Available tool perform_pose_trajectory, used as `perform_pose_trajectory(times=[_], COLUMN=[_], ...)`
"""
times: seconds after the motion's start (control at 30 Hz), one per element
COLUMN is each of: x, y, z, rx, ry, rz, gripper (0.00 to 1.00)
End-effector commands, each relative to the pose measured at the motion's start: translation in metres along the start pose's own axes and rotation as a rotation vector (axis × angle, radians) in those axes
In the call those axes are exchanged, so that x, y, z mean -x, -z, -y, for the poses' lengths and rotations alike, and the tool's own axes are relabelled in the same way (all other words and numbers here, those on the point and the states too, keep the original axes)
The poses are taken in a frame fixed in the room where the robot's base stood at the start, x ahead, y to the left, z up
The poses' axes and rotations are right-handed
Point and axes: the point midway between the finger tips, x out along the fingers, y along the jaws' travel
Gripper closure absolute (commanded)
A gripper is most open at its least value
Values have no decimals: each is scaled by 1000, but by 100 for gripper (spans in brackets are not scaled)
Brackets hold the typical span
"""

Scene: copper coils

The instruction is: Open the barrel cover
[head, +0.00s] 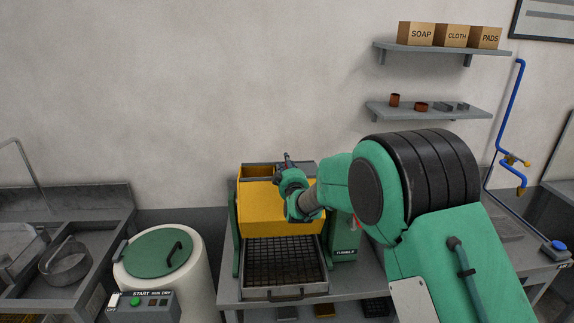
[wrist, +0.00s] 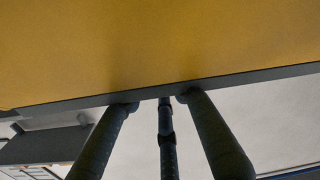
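The yellow barrel (head: 262,207) sits in a green frame marked TUMBLE on the bench. A grey-edged strip (head: 258,171) runs along its top; I cannot tell whether this is the cover or an opening. My gripper (head: 287,160) is at the barrel's upper edge, right of its middle, and my wrist hides part of the yellow front. In the wrist view a yellow face (wrist: 160,50) with a dark lower edge fills the top. My gripper's three dark fingers (wrist: 158,104) reach that edge. I cannot tell whether they grip it.
A dark grid tray (head: 284,296) with a handle lies below the barrel. Left stand a white drum with a green lid (head: 158,253), a START control box (head: 140,305) and a sink (head: 66,262). Shelves (head: 428,112) hang on the wall at upper right.

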Motion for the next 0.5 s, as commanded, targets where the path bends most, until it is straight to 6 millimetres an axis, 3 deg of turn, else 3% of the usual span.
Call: perform_pose_trajectory(times=[0.27,0.5], x=[16,45], y=[1,1], z=[0,0], rx=[0,0], ry=[1,0], rz=[0,0], gripper=[72,72])
